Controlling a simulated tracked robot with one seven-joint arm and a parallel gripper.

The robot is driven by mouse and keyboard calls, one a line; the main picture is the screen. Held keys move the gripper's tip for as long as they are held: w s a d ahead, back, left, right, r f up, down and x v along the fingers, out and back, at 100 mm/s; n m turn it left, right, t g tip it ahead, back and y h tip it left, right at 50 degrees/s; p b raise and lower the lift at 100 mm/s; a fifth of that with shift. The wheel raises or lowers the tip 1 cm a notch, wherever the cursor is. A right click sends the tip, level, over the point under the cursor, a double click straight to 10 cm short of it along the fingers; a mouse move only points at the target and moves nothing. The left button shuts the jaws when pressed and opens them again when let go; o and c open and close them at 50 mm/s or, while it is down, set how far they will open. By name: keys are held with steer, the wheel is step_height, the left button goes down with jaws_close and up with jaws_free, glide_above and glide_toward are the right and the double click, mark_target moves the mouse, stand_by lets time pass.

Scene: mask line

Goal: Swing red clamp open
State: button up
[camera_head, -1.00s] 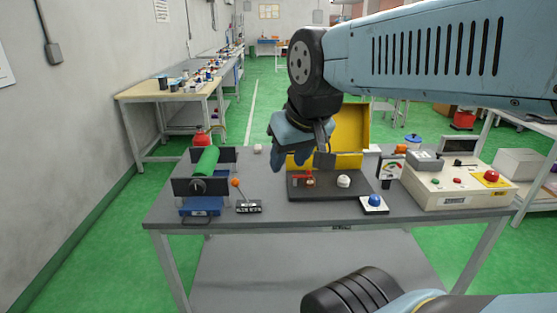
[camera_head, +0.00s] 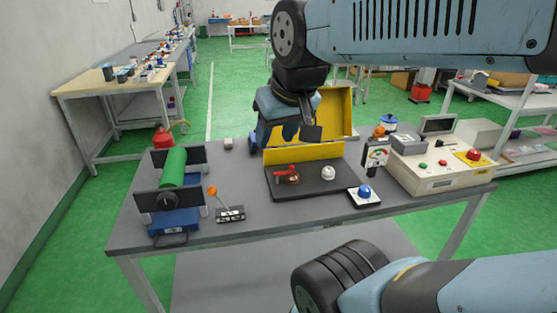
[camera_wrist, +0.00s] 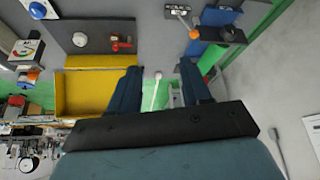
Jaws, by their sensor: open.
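The red clamp (camera_head: 287,173) sits on a dark base plate (camera_head: 308,192) in front of the low yellow wall of an open yellow box. A white knob (camera_head: 328,172) stands to its right on the same plate. In the wrist view the clamp (camera_wrist: 122,46) is above the yellow panel, left of the fingers. My gripper (camera_head: 275,132) is raised over the back of the bench, behind and above the clamp and apart from it. Its blue fingers are spread and empty in the wrist view (camera_wrist: 158,80). The clamp's fine parts are too small to read.
The yellow box (camera_head: 334,110) stands behind the plate, close to my gripper. A green roller fixture (camera_head: 173,168) and an orange-tipped lever (camera_head: 213,192) are to the left. A blue button (camera_head: 364,192) and a control box (camera_head: 440,170) are to the right.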

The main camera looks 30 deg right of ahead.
steer(key=w+d+f+n+g, duration=0.1)
steer(key=w+d+f+n, duration=0.1)
steer(key=w+d, duration=0.3)
steer(key=w+d+f+n+g, duration=0.1)
steer(key=w+d+f+n, duration=0.1)
steer(key=w, duration=0.6)
steer(key=n+g+h, duration=0.2)
steer(key=n, duration=0.2)
glide_toward(291, 166)
steer(key=x, duration=0.9)
steer(key=shift+w+d+r, duration=0.1)
steer(key=shift+d, duration=0.05)
jaws_close()
